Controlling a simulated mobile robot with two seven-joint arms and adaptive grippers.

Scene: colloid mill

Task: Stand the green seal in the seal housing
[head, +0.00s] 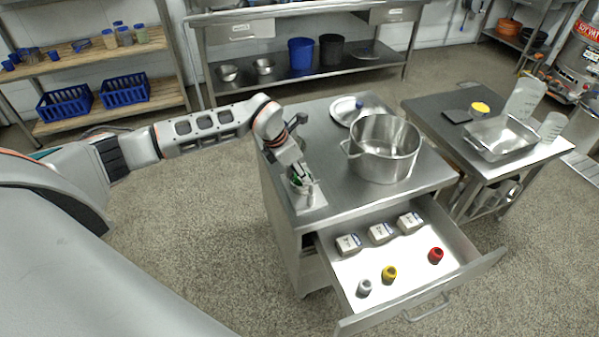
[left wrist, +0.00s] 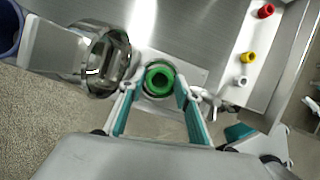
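The green seal (left wrist: 159,78) is a thick ring seen nearly end-on in the left wrist view, between the fingers of my left gripper (left wrist: 157,92). The fingers are apart, with gaps visible beside the seal. A grey metal rim shows around the seal, seemingly the seal housing (left wrist: 158,63); how deep the seal sits cannot be told. In the head view my left gripper (head: 298,179) points down over the left front of the steel cabinet top, and only a bit of green shows beneath it. My right gripper is in neither view.
An open drawer (head: 473,262) holds red (head: 436,255), yellow (head: 389,273) and grey (head: 364,287) seals and three labelled blocks (head: 381,233). A large steel pot (head: 383,160) stands right of my gripper. A shiny cylinder (left wrist: 105,62) is close left in the wrist view.

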